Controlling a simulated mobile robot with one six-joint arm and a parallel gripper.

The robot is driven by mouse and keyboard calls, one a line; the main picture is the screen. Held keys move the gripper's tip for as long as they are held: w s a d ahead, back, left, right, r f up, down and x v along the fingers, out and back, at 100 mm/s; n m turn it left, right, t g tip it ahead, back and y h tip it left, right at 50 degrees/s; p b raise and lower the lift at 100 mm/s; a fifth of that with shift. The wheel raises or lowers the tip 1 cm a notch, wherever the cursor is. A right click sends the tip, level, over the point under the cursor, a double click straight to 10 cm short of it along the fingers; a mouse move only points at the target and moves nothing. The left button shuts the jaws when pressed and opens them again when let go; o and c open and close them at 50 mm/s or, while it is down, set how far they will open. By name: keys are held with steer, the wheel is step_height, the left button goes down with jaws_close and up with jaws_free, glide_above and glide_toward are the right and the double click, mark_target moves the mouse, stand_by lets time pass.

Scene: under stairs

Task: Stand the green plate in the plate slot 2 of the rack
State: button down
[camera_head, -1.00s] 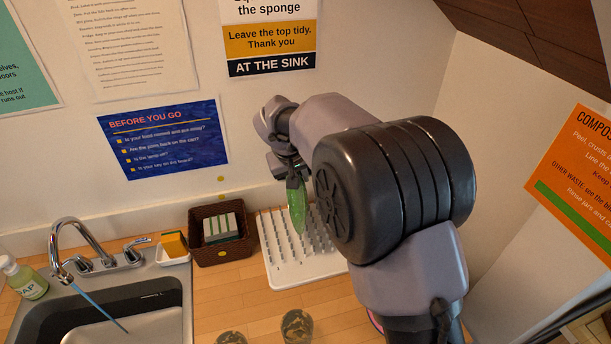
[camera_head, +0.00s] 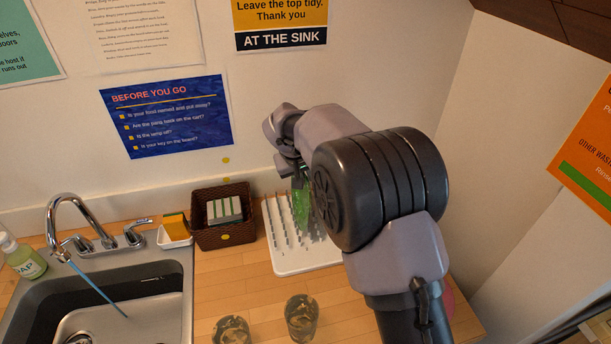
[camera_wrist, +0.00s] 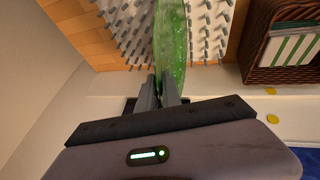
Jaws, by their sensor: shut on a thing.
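My gripper (camera_wrist: 162,92) is shut on the green plate (camera_wrist: 170,45), holding it by its edge. The plate is on edge, seen nearly edge-on in the wrist view, and stands over the rack between rows of pegs. In the head view the green plate (camera_head: 301,208) hangs below the fingers, partly hidden by my arm. The white rack (camera_head: 290,268) with grey pegs lies on the counter; its right part is hidden behind my arm. I cannot tell whether the plate touches the rack or which slot it is over.
A brown basket (camera_head: 227,241) with striped cloths stands left of the rack. Left of it are a sponge holder (camera_head: 174,238) and the sink (camera_head: 150,282) with its faucet (camera_head: 72,215). Two glasses (camera_head: 301,318) (camera_head: 232,331) stand in front. The wall is close behind the rack.

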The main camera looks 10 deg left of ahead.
steer(key=shift+s+d+f, duration=0.1)
steer(key=shift+f, duration=0.25)
steer(key=c, duration=1.9)
jaws_free()
steer(key=o, duration=0.4)
steer(key=shift+w+f, duration=0.1)
steer(key=shift+w, duration=0.1)
steer(key=shift+o, duration=0.2)
steer(key=shift+s, duration=0.1)
steer(key=o, duration=0.4)
steer(key=shift+r, duration=0.25)
steer(key=shift+w+r+p+v, duration=0.15)
steer(key=shift+w+p+v, duration=0.15)
steer(key=shift+p+v, duration=1.05)
steer(key=shift+w+r+p+v, duration=0.15)
steer(key=shift+w+p+v, duration=0.25)
steer(key=shift+v, duration=1.75)
steer(key=shift+w+r+p+v, duration=0.15)
steer(key=shift+p+v, duration=0.9)
steer(key=shift+v, duration=0.7)
steer(key=shift+w, duration=0.1)
